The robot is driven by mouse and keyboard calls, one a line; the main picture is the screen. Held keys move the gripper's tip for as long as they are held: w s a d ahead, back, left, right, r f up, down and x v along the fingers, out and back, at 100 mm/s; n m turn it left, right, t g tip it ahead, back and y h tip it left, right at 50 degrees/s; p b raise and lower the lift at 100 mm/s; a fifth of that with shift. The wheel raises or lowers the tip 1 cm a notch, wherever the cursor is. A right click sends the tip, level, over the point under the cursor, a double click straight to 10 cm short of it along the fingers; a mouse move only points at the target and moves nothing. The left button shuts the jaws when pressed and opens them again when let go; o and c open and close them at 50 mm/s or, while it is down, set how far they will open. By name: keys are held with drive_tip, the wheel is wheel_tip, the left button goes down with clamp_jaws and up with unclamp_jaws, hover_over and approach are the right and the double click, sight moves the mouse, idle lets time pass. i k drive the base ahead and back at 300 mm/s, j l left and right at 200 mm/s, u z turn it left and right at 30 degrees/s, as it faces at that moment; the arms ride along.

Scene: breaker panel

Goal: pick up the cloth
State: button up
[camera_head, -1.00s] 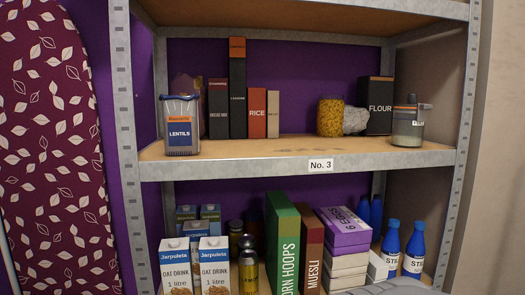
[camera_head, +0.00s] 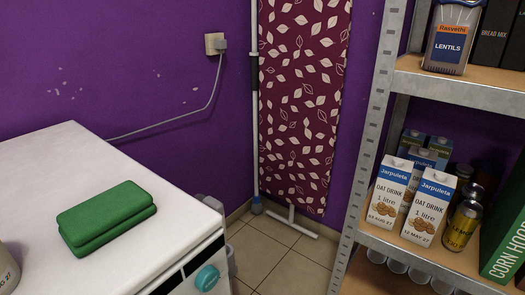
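A green folded cloth (camera_head: 106,214) lies on the white top of an appliance (camera_head: 72,160) at the left of the head view. It is folded into a thick, flat pad and nothing covers it. My gripper does not show in the head view.
A metal shelf unit (camera_head: 368,150) with oat drink cartons (camera_head: 428,207) stands at the right. A leaf-patterned ironing board (camera_head: 300,100) leans on the purple wall. Tiled floor (camera_head: 275,250) shows between appliance and shelf. A partly cut-off container (camera_head: 7,272) stands left of the cloth.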

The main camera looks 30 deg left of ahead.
sight(84, 228)
drive_tip(key=u, duration=2.55)
drive_tip(key=j+z, duration=0.1)
drive_tip(key=j, duration=0.3)
drive_tip(key=k+j+z, duration=0.1)
drive_tip(key=j, duration=0.3)
drive_tip(key=k+j+z, duration=0.1)
drive_tip(key=j, duration=0.3)
drive_tip(key=k+j+z, duration=0.1)
drive_tip(key=j, duration=0.25)
drive_tip(key=k, duration=0.05)
